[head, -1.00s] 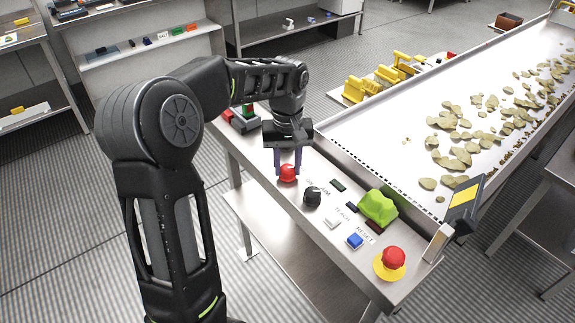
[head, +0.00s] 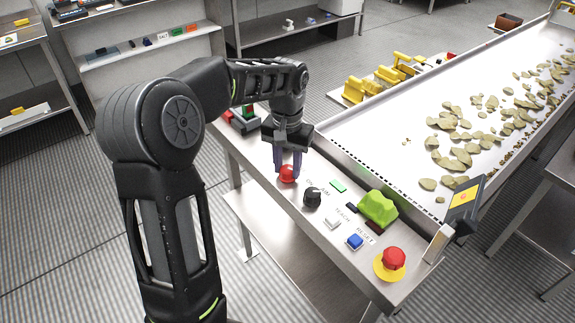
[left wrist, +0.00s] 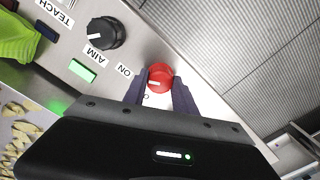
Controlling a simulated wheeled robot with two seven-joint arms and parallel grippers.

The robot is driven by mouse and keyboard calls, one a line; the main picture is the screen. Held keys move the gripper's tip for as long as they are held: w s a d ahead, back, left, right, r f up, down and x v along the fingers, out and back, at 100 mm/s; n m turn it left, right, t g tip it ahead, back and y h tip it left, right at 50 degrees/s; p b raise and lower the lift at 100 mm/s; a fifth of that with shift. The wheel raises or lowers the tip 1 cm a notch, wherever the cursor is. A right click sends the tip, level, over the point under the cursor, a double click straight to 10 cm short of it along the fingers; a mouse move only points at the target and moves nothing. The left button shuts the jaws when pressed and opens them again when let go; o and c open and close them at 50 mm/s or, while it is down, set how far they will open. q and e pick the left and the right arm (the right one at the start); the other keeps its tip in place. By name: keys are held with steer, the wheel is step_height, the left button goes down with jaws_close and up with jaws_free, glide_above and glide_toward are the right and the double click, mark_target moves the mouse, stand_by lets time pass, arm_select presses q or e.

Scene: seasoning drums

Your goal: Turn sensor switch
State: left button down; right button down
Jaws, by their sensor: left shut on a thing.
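The red rotary switch (head: 287,174) stands on the steel control panel (head: 262,160), and it also shows in the left wrist view (left wrist: 160,77) with a white pointer line. My left gripper (head: 287,170) points down with its two purple fingers on either side of the red switch, shut on it. The fingers also show in the left wrist view (left wrist: 159,84). The label ON is beside the switch; another label is partly hidden by the gripper. A green indicator (head: 338,186) is lit, also in the left wrist view (left wrist: 82,70). My right gripper is out of view.
A black knob (head: 312,197) marked AIM stands close by. White (head: 332,223) and blue (head: 355,242) buttons, a green lumpy thing (head: 378,207) and a red emergency button (head: 393,258) follow along the panel. A conveyor (head: 400,130) with chips runs behind.

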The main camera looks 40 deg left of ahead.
mark_target(288, 168)
arm_select(q)
steer(key=c, duration=1)
jaws_free()
steer(key=shift+r, duration=0.1)
step_height(288, 168, up, 8)
steer(key=shift+f+b, duration=0.15)
steer(key=shift+b, duration=0.35)
steer(key=shift+f, duration=0.1)
